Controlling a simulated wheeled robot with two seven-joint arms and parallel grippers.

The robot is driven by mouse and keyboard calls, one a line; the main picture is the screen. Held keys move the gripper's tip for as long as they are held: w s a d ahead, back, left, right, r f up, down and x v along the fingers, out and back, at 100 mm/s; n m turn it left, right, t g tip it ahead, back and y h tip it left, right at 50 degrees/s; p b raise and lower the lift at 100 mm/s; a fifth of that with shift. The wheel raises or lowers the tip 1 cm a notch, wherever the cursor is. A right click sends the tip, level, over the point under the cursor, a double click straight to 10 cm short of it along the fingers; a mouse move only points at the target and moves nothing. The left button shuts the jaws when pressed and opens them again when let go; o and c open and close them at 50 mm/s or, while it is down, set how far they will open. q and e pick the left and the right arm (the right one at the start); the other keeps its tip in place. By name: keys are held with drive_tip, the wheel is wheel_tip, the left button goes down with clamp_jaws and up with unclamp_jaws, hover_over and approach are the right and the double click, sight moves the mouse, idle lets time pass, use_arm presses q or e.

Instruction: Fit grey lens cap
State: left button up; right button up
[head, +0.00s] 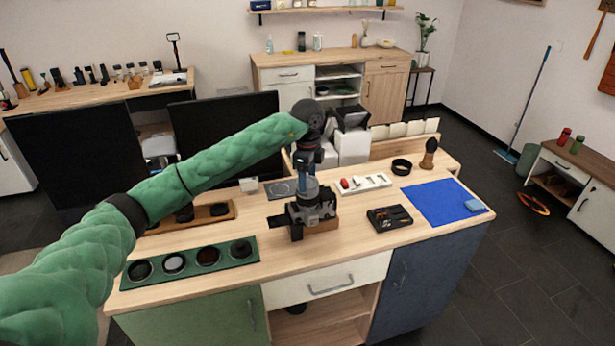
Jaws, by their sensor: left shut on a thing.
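A black camera (312,211) sits on a small wooden block on the table, with a pale, bluish cylindrical part standing up on it. My left gripper (308,174) points down right above the camera. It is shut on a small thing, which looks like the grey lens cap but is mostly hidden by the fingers. I cannot tell whether that thing touches the camera. My right gripper is not in view.
A dark grey plate (281,189) lies behind the camera. A white tray (365,184), a black ring (401,166), a black case (390,218), a brush (429,154) and a blue mat (435,203) with a blue block lie to the right. A wooden tray (215,213) lies left.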

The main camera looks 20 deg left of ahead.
use_arm(q)
drive_tip(key=shift+f, duration=0.1)
drive_tip(key=o, duration=1.4)
drive_tip(key=shift+c, duration=0.2)
drive_tip(key=shift+r+p, duration=1.2)
drive_tip(key=shift+r, duration=2.35)
